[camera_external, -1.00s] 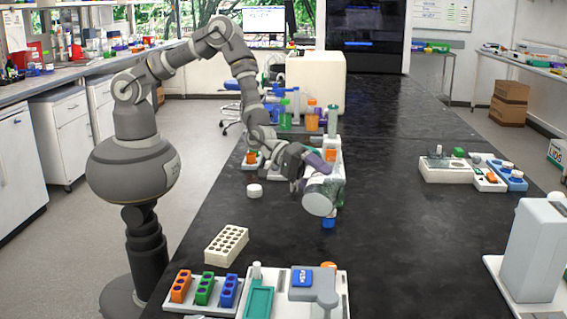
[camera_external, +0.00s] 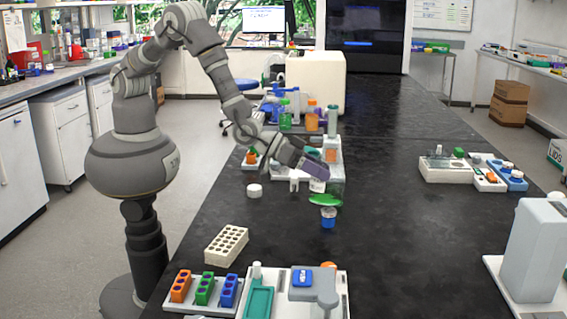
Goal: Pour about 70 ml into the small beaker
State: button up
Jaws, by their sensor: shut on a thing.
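My gripper (camera_external: 318,170) is shut on a clear vessel with green liquid (camera_external: 325,199) low in it. The vessel is close to upright, partly hidden by my purple-grey gripper. A small blue beaker (camera_external: 328,218) with a pale rim stands on the black bench just in front of and below the held vessel in the picture. I cannot tell its fill level, nor the exact gap between the two. No stream of liquid shows.
A white round cap (camera_external: 254,190) lies left of the vessel. A cream tube rack (camera_external: 227,245) and a station with coloured racks (camera_external: 203,289) stand nearer. Bottles (camera_external: 312,117) and trays stand behind my gripper. The bench to the right (camera_external: 410,240) is clear.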

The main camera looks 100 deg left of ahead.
jog(key=shift+d+f+m+t+y+p, duration=0.15)
jog(key=shift+f+m+t+y+p, duration=0.2)
jog(key=shift+m+y, duration=0.45)
